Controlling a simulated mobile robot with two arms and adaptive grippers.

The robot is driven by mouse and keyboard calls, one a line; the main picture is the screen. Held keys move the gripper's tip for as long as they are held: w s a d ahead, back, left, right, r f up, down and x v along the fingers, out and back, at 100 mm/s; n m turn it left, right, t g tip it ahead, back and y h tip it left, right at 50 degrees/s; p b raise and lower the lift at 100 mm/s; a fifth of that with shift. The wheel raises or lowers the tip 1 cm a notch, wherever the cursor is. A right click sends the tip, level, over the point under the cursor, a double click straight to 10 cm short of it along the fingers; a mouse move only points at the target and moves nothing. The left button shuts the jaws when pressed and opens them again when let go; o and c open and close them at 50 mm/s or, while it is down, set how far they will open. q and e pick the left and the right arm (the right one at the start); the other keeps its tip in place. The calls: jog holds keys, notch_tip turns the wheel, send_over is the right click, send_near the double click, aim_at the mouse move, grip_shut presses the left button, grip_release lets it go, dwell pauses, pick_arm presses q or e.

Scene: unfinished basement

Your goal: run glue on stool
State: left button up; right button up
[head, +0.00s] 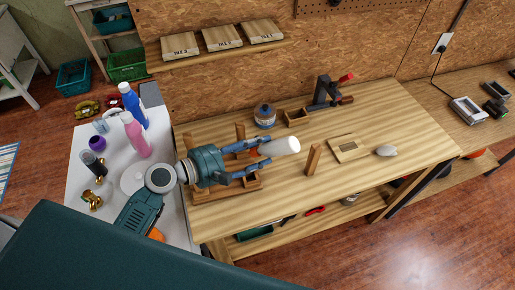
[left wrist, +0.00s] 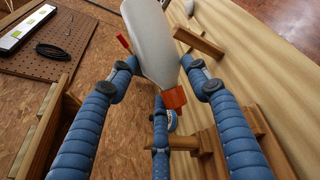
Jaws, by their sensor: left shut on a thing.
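My left gripper (head: 268,151) is shut on a white glue bottle (head: 285,146) above the workbench. In the left wrist view, the bottle (left wrist: 150,40) is tilted between the blue fingers (left wrist: 155,75), its orange-red tip (left wrist: 173,98) pointing down the picture. A wooden piece with upright posts (head: 240,131), which looks like the upturned stool, stands on the bench behind and below the gripper. The gripper hides much of it. Its wood also shows below the bottle in the left wrist view (left wrist: 187,141). The tip is apart from the wood as far as I can tell. My right gripper is not seen.
On the workbench (head: 400,118) are a loose wooden stick (head: 312,159), a square wooden frame (head: 349,148), a grey rounded object (head: 386,150), a blue jar (head: 265,116) and a clamp (head: 326,92). Bottles (head: 134,134) crowd the white table at left. The bench's right part is mostly clear.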

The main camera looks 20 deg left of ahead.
pick_arm(q)
jog(key=m+y, duration=0.1)
jog(key=m+g+y, duration=0.1)
jog(key=y, duration=0.1)
jog(key=shift+d+r, duration=0.1)
jog(key=shift+r, duration=0.15)
jog(key=shift+m+g+y, duration=0.4)
jog(key=shift+y, duration=0.3)
jog(key=shift+f, duration=0.15)
jog(key=shift+m+g+y, duration=0.3)
jog(key=shift+m+y, duration=0.2)
jog(key=shift+y, duration=0.4)
jog(key=m+y, duration=0.1)
jog(key=y, duration=0.2)
jog(key=shift+w+d, duration=0.1)
jog(key=y, duration=0.1)
jog(key=m+y, duration=0.1)
jog(key=y, duration=0.1)
jog(key=shift+a+m+g, duration=0.2)
jog(key=shift+m+g, duration=0.1)
jog(key=shift+g, duration=0.1)
